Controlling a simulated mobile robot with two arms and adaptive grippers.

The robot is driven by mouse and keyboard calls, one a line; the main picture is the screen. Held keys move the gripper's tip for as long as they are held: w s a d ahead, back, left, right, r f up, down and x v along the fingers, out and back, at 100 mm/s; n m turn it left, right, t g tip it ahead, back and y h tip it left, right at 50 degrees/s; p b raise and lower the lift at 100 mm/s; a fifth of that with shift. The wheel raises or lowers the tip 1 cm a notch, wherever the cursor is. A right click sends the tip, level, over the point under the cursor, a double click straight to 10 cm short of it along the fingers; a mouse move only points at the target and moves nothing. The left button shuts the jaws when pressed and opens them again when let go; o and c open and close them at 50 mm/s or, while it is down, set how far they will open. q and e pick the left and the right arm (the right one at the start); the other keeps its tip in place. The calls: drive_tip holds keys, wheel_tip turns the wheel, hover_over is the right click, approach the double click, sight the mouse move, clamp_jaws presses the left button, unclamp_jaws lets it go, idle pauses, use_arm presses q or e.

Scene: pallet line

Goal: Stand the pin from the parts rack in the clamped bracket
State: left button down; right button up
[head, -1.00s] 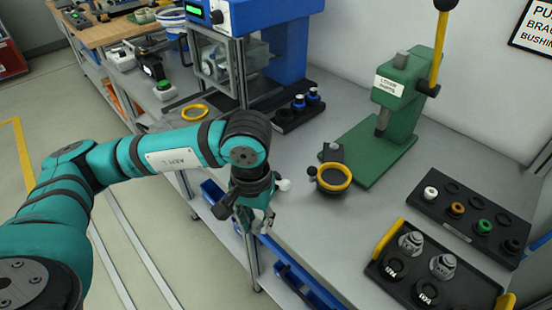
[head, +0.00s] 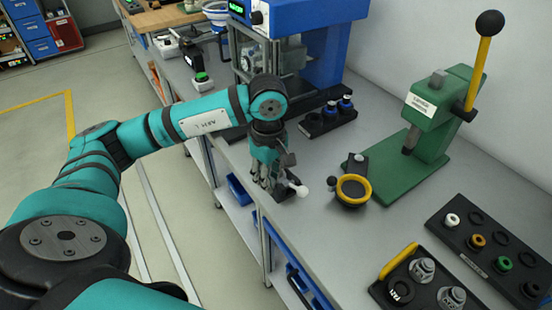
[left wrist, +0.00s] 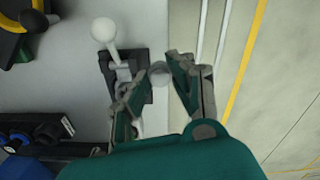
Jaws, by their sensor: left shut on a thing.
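My left gripper (head: 272,190) is over the bench's front edge, beside the white-knobbed clamp (head: 302,190). In the left wrist view its fingers (left wrist: 157,80) close around a small grey round part, which looks like the pin (left wrist: 160,72) seen nearly end-on. The white clamp knob (left wrist: 103,30) shows just left of the fingers, with a dark base under them. The bracket is mostly hidden by the gripper, and I cannot tell whether the pin touches it. A black rack with blue-topped parts (head: 345,103) stands behind the gripper. My right gripper is out of view.
A blue machine (head: 305,40) stands at the back. Bare bench lies between the bowl and the front trays.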

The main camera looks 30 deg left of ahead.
use_arm(q)
drive_tip(key=w+a, duration=0.1)
drive_tip(key=w, duration=0.1)
drive_tip(key=w+a+p, duration=0.1)
drive_tip(key=w, duration=0.2)
drive_tip(key=w+a+p, duration=0.1)
drive_tip(key=w, duration=0.2)
drive_tip(key=shift+w+a+f, duration=0.1)
drive_tip(key=shift+a+f, duration=0.25)
drive_tip(key=shift+a, duration=0.05)
drive_tip(key=shift+w+a+f, duration=0.1)
drive_tip(key=shift+w, duration=0.1)
drive_tip(key=shift+f, duration=0.15)
wheel_tip(320, 180, down, 3)
drive_tip(key=shift+p, duration=0.7)
drive_tip(key=shift+f, duration=0.1)
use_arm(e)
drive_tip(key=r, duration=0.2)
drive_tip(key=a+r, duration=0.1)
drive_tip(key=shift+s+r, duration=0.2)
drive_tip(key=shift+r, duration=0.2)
use_arm(q)
drive_tip(key=shift+f, duration=0.2)
drive_tip(key=c, duration=1.1)
unclamp_jaws()
drive_tip(key=shift+c, duration=0.2)
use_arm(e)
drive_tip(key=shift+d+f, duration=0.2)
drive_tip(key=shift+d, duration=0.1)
